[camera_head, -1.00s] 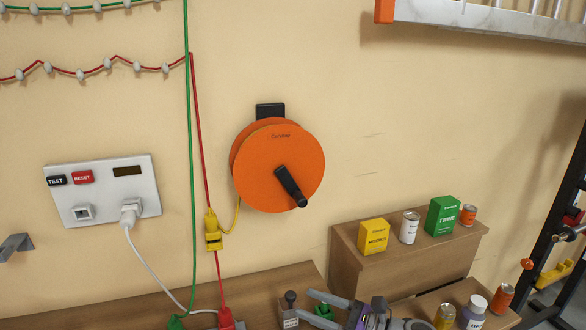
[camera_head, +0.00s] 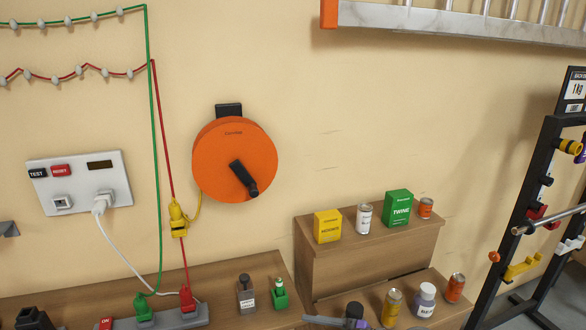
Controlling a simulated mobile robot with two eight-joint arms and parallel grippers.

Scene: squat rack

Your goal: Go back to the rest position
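My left gripper is not in view.
An orange cord reel (camera_head: 225,165) hangs on the wall. A power strip (camera_head: 180,318) with plugs lies on the bench. Cans and boxes, including a green twine box (camera_head: 397,209), stand on the wooden steps (camera_head: 350,270). A black rack (camera_head: 530,200) stands at right.

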